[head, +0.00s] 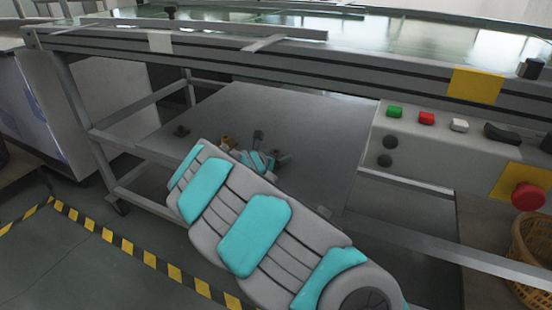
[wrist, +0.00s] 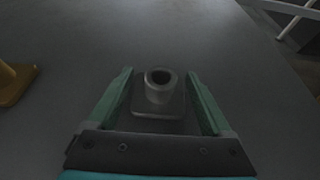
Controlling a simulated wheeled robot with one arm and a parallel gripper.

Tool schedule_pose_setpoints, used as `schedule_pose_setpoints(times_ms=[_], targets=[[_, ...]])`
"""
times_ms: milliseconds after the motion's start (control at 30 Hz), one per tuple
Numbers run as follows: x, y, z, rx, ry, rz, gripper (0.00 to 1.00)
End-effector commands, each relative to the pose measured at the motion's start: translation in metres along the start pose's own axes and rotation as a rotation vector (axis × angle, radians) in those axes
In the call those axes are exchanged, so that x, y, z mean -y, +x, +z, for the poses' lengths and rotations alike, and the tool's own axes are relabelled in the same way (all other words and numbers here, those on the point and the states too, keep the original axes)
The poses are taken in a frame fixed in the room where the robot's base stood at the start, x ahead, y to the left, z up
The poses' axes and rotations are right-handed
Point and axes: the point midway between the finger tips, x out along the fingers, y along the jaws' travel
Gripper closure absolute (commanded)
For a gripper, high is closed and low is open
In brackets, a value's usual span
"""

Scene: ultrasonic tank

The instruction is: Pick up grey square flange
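The grey square flange (wrist: 160,98) stands upright on the grey surface in the wrist view, its square base flat and its hollow round neck facing up. My gripper (wrist: 160,85) is open, with one green finger on each side of the flange. A gap shows between each finger and the flange base, and the neck is clear of both fingers. In the head view, my arm covers much of the gripper area, and I cannot clearly tell the grey flange from the small parts there.
A brown-yellow flange (wrist: 12,82) stands left of my gripper; it also shows in the head view (head: 228,142). A small dark part (head: 181,131) lies farther left on the lower shelf (head: 290,110). The tank bench's frame rail (head: 330,66) runs above the shelf. A wicker basket (head: 530,262) is at right.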

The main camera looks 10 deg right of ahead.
Motion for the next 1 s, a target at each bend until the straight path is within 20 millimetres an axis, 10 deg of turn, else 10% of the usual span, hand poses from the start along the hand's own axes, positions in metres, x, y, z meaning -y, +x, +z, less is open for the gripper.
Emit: schedule_pose_setpoints(times_ms=[600, 1000], targets=[[-0.0002, -0.0002, -0.0002, 0.000, 0.000, 0.000, 0.86], [-0.0005, -0.0029, 0.0063, 0.000, 0.002, 0.001, 0.86]])
